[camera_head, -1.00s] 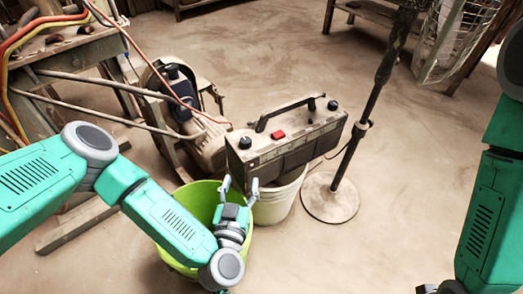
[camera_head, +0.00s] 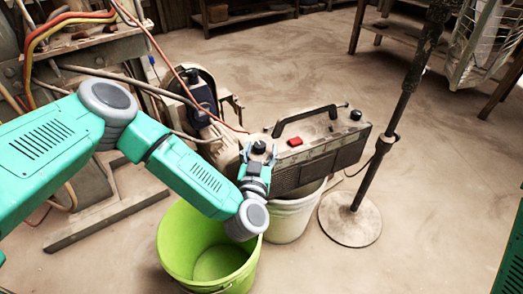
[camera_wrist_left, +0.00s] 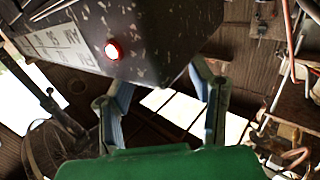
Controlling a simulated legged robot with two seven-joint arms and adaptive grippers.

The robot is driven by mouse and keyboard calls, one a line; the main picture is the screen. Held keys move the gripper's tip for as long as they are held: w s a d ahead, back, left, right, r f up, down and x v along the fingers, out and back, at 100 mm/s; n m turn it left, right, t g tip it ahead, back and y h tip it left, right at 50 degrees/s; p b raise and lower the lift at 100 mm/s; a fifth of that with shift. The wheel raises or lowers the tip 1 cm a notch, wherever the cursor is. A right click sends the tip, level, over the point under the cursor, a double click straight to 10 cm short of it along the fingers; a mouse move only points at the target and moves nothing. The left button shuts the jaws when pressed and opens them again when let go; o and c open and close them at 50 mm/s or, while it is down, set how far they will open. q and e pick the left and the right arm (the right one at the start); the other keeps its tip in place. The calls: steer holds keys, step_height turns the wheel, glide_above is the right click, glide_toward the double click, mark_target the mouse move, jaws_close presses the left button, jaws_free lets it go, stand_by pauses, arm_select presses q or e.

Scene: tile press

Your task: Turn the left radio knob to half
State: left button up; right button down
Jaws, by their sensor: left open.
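The radio (camera_head: 318,158) is a worn box with a carrying handle, a red button (camera_head: 295,141) and a dark knob at each end of its top. The left knob (camera_head: 260,147) shows between the fingertips of my left gripper (camera_head: 259,152); I cannot tell whether they touch it. The right knob (camera_head: 356,114) is clear. In the left wrist view, my left gripper (camera_wrist_left: 163,88) is open, with the dark radio body (camera_wrist_left: 150,25) and a lit red spot (camera_wrist_left: 113,50) beyond it; the knob is not distinguishable there. My right gripper is out of view.
The radio rests over a white bucket (camera_head: 290,219). A green bucket (camera_head: 175,242) stands below my left forearm. A metal stand (camera_head: 350,222) with a round base is to the right. A motor-like machine (camera_head: 205,95) and hoses are behind. The floor at front right is clear.

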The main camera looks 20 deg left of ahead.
arm_select(q)
steer(key=shift+w+a, duration=0.1)
steer(key=shift+w, duration=0.45)
steer(key=shift+w+a, duration=0.1)
steer(key=shift+w, duration=0.15)
steer(key=shift+w+a, duration=0.15)
steer(key=shift+a, duration=0.35)
steer(key=shift+d, duration=0.25)
jaws_close()
steer(key=shift+d, duration=0.15)
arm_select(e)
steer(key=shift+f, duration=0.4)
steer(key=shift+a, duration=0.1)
